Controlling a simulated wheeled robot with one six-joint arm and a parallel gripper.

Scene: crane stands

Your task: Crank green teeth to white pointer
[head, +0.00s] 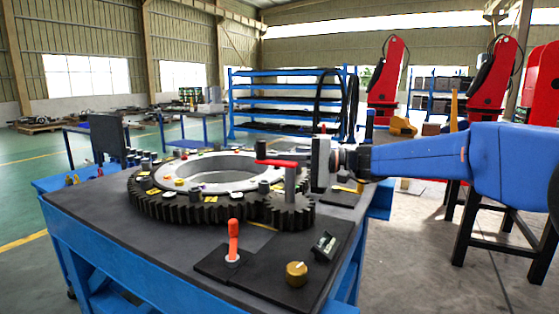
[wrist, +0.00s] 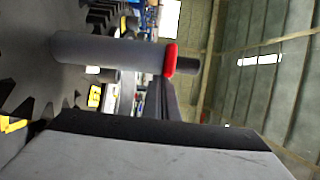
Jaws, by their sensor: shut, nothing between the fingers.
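The large dark toothed ring (head: 150,207) lies flat on the bench, with a pale inner ring on top. A small dark pinion gear (head: 290,213) sits at its right front edge, with a grey upright shaft (head: 291,184). A red crank arm (head: 275,163) tops the shaft, with a dark upright handle (head: 262,148) at its left end. The shaft (wrist: 115,53) and red arm (wrist: 171,60) show sideways in the wrist view. My gripper (head: 303,158) is shut and empty beside the crank top; contact is unclear. I cannot make out green teeth or a white pointer.
An orange-red lever (head: 233,240), a gold knob (head: 296,273) and a small dark switch box (head: 325,246) stand on the front plate. Small coloured parts lie on the ring. The bench's left front (head: 90,204) is bare.

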